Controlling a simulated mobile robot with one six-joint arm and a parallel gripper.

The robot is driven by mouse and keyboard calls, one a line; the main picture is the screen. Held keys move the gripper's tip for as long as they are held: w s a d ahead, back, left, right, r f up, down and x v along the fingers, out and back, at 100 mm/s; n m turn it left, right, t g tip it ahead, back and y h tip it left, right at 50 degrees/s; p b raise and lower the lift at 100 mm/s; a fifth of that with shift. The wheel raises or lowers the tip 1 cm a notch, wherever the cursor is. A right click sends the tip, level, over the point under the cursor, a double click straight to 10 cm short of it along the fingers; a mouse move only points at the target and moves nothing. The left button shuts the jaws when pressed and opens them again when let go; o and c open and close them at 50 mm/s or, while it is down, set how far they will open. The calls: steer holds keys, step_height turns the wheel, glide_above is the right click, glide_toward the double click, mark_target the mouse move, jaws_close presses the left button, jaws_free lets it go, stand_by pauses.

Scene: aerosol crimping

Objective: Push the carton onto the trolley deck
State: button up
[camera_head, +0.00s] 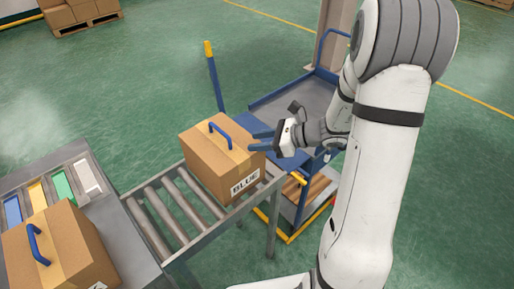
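The brown carton (222,163) has a blue handle on top and a label reading BLUE. It sits upright on the roller conveyor (183,250), at the end by the trolley. The blue trolley has a grey deck (302,101) with a blue rim, beyond the conveyor's end. My gripper (260,141) is at the carton's right side, with its two fingers pointing left and apart. Nothing shows between the fingers. I cannot tell whether the fingertips touch the carton. My arm hides part of the trolley's right side.
A second carton (62,246) with a blue handle stands at the lower left, near several coloured strips (62,185). A blue post with a yellow top (208,50) rises behind the first carton. Stacked boxes (78,12) stand far back left. Green floor is open behind.

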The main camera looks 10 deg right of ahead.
mark_target(232, 145)
steer(key=shift+a, duration=0.15)
steer(key=p+x, duration=0.1)
steer(key=x, duration=0.6)
steer(key=shift+w+a+f, duration=0.1)
steer(key=shift+a+f, duration=0.05)
steer(key=shift+a, duration=0.15)
steer(key=shift+c, duration=0.3)
jaws_close()
stand_by(1.1)
